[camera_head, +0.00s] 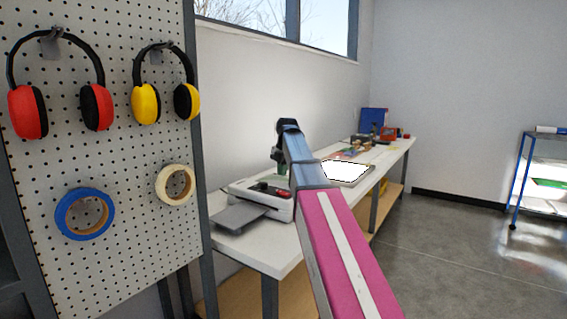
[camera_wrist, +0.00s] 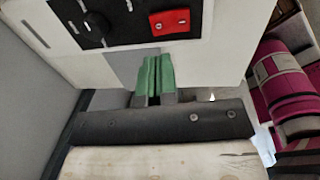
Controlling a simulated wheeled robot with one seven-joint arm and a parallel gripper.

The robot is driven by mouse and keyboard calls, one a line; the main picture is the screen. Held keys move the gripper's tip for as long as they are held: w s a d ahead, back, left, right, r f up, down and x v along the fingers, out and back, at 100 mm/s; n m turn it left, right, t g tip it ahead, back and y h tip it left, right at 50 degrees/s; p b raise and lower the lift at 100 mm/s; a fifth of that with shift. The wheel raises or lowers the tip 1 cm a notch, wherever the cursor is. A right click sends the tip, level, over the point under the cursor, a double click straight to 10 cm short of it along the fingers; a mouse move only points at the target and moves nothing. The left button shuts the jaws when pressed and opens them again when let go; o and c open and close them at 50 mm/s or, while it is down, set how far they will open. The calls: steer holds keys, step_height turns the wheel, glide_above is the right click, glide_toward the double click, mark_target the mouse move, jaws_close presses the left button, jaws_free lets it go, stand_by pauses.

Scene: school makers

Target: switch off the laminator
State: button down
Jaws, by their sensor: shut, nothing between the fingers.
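The laminator (camera_head: 245,190) is a white machine on the bench, with a grey tray at its front. In the wrist view the laminator (camera_wrist: 228,45) fills the upper part. Its black control panel carries a red rocker switch (camera_wrist: 170,22) with two marks, and a dark round knob (camera_wrist: 97,23). My gripper (camera_wrist: 152,60) has green fingers, shut together and empty, pointing at the panel edge just below the switch. I cannot tell whether they touch the machine. In the head view my gripper (camera_head: 282,180) is over the laminator, partly hidden by my arm.
The white bench (camera_head: 275,257) runs along the wall. A bright light pad (camera_head: 346,171) and small items lie farther back. A pegboard (camera_head: 120,185) with earmuffs and tape rolls stands at left. A blue-framed cart (camera_head: 520,180) stands at right. The floor between is clear.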

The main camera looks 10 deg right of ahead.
mark_target(283, 192)
steer(key=f, duration=0.7)
steer(key=shift+w+a, duration=0.3)
steer(key=shift+f, duration=0.2)
steer(key=shift+s+d+r, duration=0.25)
steer(key=shift+s+d, duration=0.25)
stand_by(0.4)
